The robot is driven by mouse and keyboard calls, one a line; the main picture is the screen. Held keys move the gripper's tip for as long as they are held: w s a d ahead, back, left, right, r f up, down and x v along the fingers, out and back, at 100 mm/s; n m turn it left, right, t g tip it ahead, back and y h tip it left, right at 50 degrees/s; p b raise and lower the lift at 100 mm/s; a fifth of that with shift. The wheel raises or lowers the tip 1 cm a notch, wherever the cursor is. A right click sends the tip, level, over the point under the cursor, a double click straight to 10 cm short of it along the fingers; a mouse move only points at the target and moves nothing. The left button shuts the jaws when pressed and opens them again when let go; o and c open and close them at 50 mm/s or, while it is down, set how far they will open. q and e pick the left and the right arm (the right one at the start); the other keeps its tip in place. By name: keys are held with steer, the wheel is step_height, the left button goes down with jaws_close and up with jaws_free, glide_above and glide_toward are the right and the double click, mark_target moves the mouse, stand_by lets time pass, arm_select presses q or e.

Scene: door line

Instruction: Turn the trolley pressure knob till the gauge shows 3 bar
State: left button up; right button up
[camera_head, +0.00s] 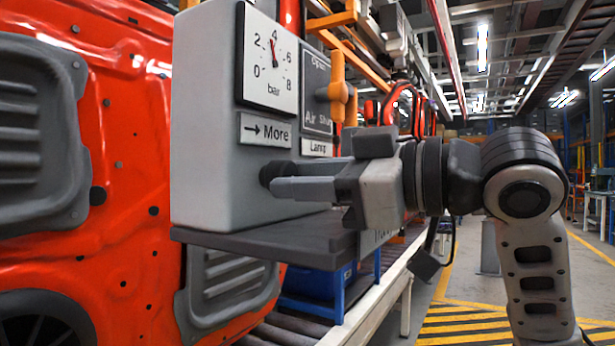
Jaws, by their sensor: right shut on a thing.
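The grey trolley box (210,120) stands at centre left on a dark shelf. Its white gauge (283,75) is marked 0 to 8 bar. The red needle points up and slightly left, between 2 and 4 and nearer the 4. The dark round pressure knob (269,173) is below the "More" label (265,131), whose arrow points right. My right gripper (283,181) comes in from the right and is shut on the knob. Its fingers hide much of the knob. My left gripper is not in view.
An orange lever (338,88) beside an open/shut air plate sits right of the gauge, above a "Lamp" label (317,147). A red door panel (120,140) fills the left. Yellow-black floor stripes (465,325) mark clear floor at lower right.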

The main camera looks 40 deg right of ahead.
steer(key=o, duration=0.7)
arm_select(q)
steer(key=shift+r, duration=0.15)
arm_select(e)
steer(key=shift+s, duration=0.1)
steer(key=shift+s+d, duration=0.25)
steer(key=shift+s, duration=0.05)
arm_select(q)
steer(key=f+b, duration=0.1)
steer(key=b, duration=0.1)
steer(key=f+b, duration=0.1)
steer(key=b, duration=0.1)
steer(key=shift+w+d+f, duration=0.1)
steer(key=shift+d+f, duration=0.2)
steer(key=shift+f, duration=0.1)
arm_select(e)
steer(key=v, duration=1.5)
